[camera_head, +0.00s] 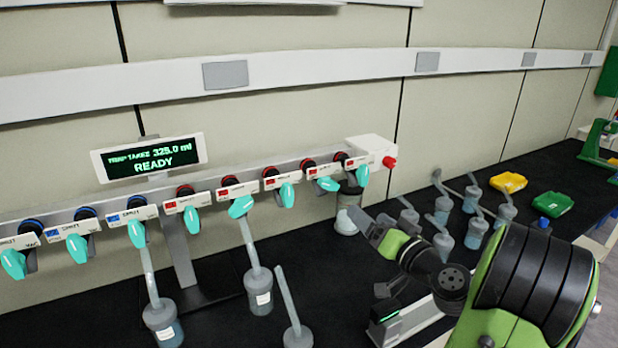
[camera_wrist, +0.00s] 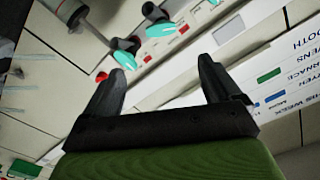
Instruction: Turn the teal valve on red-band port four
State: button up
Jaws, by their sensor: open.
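The manifold rail (camera_head: 60,222) carries a row of ports with blue bands at the left and red bands further right. Labels are too small to read; the fourth red-band port (camera_head: 310,172) from the left has a teal valve (camera_head: 327,184) lying nearly level, while the valve (camera_head: 287,194) to its left hangs down.
More flasks (camera_head: 443,243) stand at the right, near yellow (camera_head: 509,182) and green (camera_head: 552,204) trays. A display (camera_head: 148,157) reads READY. A white box with a red knob (camera_head: 389,162) ends the rail.

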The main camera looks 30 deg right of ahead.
aim_at(331, 186)
jog(key=w+p, duration=0.2)
jog(key=w, duration=0.3)
jog(key=w+p, duration=0.2)
jog(key=w, duration=0.3)
jog(key=w+p, duration=0.2)
jog(key=w, duration=0.3)
jog(key=shift+w+d, duration=0.15)
jog(key=shift+d, duration=0.2)
jog(key=c, duration=1.1)
jog(key=shift+o, duration=0.2)
jog(key=shift+m, duration=0.3)
jog(key=m+b, duration=0.1)
jog(key=m, duration=0.3)
jog(key=shift+f+m, duration=0.1)
jog(key=shift+m, duration=0.2)
jog(key=m+p, duration=0.1)
jog(key=m, duration=0.5)
jog(key=shift+f+p, duration=0.1)
jog(key=shift+p, duration=0.2)
jog(key=shift+m, duration=0.3)
jog(key=o, duration=1.1)
jog(key=shift+c, duration=0.2)
